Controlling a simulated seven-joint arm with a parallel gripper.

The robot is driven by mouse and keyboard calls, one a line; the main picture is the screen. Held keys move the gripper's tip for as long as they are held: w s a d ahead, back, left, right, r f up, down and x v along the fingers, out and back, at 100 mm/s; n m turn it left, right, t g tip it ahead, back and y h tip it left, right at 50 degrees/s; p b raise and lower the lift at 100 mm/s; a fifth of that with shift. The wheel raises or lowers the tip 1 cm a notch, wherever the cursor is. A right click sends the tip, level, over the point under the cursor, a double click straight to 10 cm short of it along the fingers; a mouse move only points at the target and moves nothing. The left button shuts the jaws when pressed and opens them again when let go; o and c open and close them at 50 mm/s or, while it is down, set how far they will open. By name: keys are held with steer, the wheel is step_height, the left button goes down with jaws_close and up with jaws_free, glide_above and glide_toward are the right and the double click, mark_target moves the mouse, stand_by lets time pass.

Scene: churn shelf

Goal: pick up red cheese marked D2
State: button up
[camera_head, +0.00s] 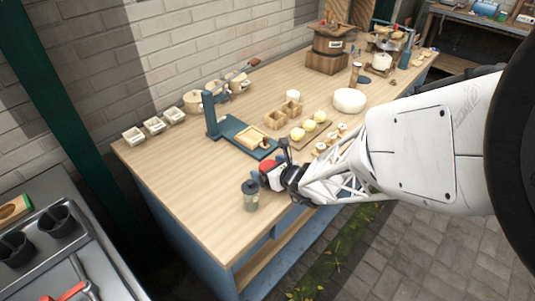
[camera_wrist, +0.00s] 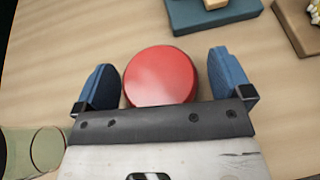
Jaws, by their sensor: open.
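The red cheese (camera_wrist: 160,76) is a round, smooth red disc on the wooden table in the wrist view. No D2 mark can be read on it. My gripper (camera_wrist: 165,85) is open, with one blue finger on each side of the cheese. Small gaps show between the fingers and the cheese, and its near edge is hidden behind my gripper's dark bar. In the head view the red cheese (camera_head: 267,167) shows only partly beside my gripper (camera_head: 272,175), near the table's front edge.
A dark lidded jar (camera_head: 250,196) stands close to my gripper; it shows in the wrist view as a greenish glass (camera_wrist: 35,150). A blue press (camera_head: 228,131) stands behind. Yellow cheeses on a board (camera_head: 297,135) lie to the right. The table's left part (camera_head: 185,190) is clear.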

mark_target(269, 166)
steer(key=shift+c, duration=0.3)
steer(key=c, duration=1)
steer(key=shift+r, duration=0.1)
steer(key=shift+r, duration=0.7)
step_height(269, 166, up, 2)
steer(key=shift+r, duration=0.2)
steer(key=s+d, duration=0.1)
steer(key=s, duration=0.4)
steer(key=s+d, duration=0.1)
steer(key=s, duration=0.4)
steer(key=s+d+r, duration=0.1)
steer(key=s+d, duration=0.1)
steer(key=s, duration=0.3)
steer(key=shift+s, duration=0.3)
